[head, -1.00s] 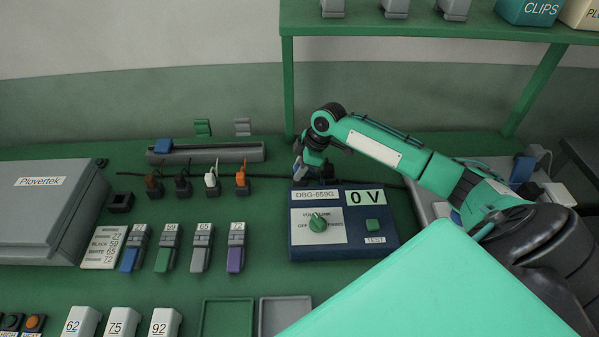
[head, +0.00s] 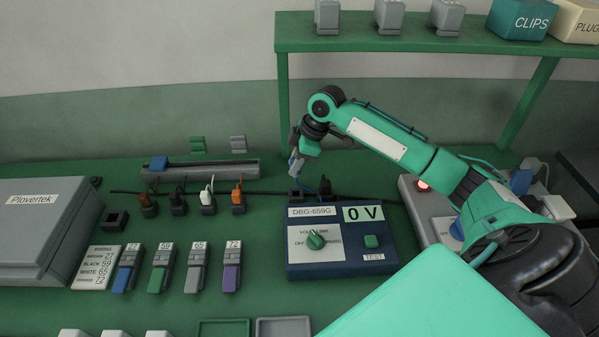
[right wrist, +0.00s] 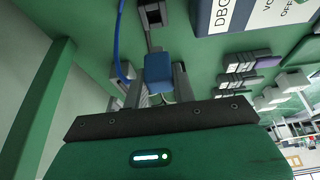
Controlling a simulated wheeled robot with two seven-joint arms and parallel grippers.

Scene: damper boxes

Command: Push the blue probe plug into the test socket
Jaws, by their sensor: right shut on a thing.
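The blue probe plug (right wrist: 158,68) sits between the fingers of my right gripper (right wrist: 163,84) in the right wrist view. A blue cable (right wrist: 120,48) runs beside it. In the head view my right gripper (head: 297,162) hangs above the back left of the blue tester (head: 340,240), shut on the plug and pointing down. A dark socket (head: 296,195) stands behind the tester's left back corner, below the gripper and apart from it. A dark bluish piece (head: 325,186) stands to its right. The tester's display (head: 364,213) reads 0 V. My left gripper is out of view.
Several coloured plugs (head: 207,198) stand in a row left of the tester, before a grey rail (head: 200,172). A grey box (head: 410,190) with a red light is on the right, under my arm. A green shelf (head: 430,61) spans above. Numbered holders (head: 195,268) stand at left.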

